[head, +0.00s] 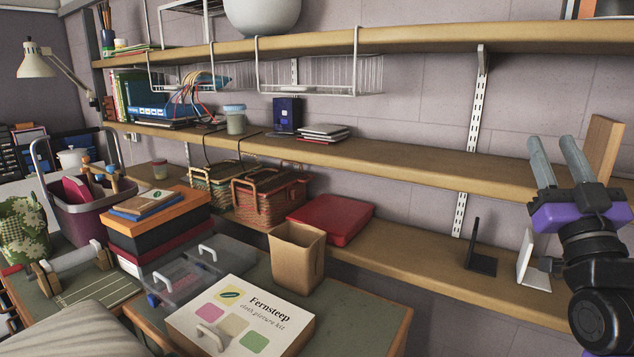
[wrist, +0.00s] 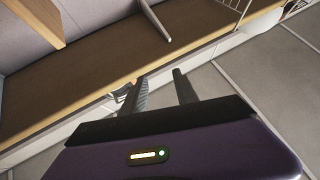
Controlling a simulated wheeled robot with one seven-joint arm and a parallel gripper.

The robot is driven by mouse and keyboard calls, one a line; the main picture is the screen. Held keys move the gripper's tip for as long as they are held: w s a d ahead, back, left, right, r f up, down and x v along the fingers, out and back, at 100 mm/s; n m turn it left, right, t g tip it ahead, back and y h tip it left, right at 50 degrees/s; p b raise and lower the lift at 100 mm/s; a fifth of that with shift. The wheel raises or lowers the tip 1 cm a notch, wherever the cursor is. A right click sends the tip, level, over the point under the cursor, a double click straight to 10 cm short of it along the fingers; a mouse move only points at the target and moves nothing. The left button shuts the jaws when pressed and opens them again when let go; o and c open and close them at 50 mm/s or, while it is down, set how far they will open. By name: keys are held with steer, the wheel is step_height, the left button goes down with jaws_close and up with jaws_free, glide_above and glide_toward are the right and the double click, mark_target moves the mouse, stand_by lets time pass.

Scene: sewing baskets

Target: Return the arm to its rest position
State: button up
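My gripper (head: 554,145) is at the far right of the head view, raised in front of the shelves with its two grey fingers pointing up. The fingers stand apart with nothing between them. In the wrist view my gripper (wrist: 158,82) also shows a clear gap between its dark fingers. A wooden shelf board (wrist: 60,92) lies beyond the fingertips there. In the head view two woven sewing baskets, a greenish one (head: 208,190) and a red-brown one (head: 262,203), stand side by side on the lower shelf, far left of my gripper.
An upright wooden board (head: 603,147) stands on the middle shelf (head: 430,162) close behind my gripper. A black bookend (head: 482,250) and a white one (head: 526,258) stand below. A table holds a white kit box (head: 240,318) and a brown paper bag (head: 297,258).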

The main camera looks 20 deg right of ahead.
steer(key=s+a+f+m+g, duration=0.1)
steer(key=s+a+f, duration=0.2)
steer(key=a+f, duration=0.35)
steer(key=s+a+f+m+g+y, duration=0.1)
steer(key=s+a+f, duration=0.25)
steer(key=f, duration=0.55)
steer(key=s+a+f+m+g, duration=0.1)
steer(key=s+a+f, duration=0.2)
steer(key=a+f, duration=0.35)
steer(key=s+a+f+n+g+y, duration=0.2)
steer(key=s+a+f, duration=0.4)
steer(key=s+f, duration=0.3)
steer(key=s+a+f+n+g+y, duration=0.3)
steer(key=s+a+f+y, duration=0.4)
steer(key=s, duration=0.7)
step_height(320, 180, down, 2)
steer(key=shift+s+a+f+n+g, duration=0.15)
steer(key=shift+a+n+g, duration=0.15)
steer(key=shift+n, duration=0.5)
